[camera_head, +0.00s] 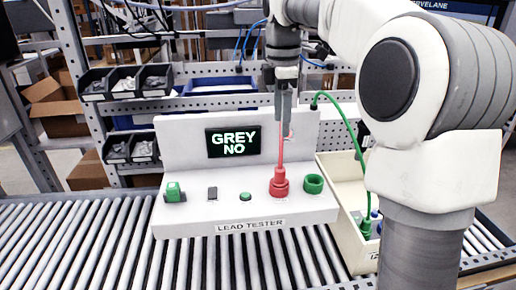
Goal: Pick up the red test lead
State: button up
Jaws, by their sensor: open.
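The red test lead (280,178) stands upright in the front row of the white lead tester (180,216). Its thick base sits at the tester's deck and its thin red stem rises toward my gripper. My gripper (284,130) points down from above, open, with its fingers at the upper end of the red stem. I cannot tell whether the stem lies between the fingers or just behind them. The tester's screen (233,142) reads "GREY NO".
An empty-looking green ring socket (314,183) is just right of the red lead. A green cable (352,128) arches from the tester's top into a cream bin (345,225) at the right. A green block (173,192), dark switch (212,193) and green button (245,197) lie left. Rollers (90,245) surround the tester.

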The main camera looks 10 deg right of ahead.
jog(key=w+n, duration=0.2)
send_near(280, 168)
notch_tip(280, 168, down, 5)
jog(key=shift+d+f, duration=0.1)
jog(key=shift+f, duration=2.9)
grip_shut()
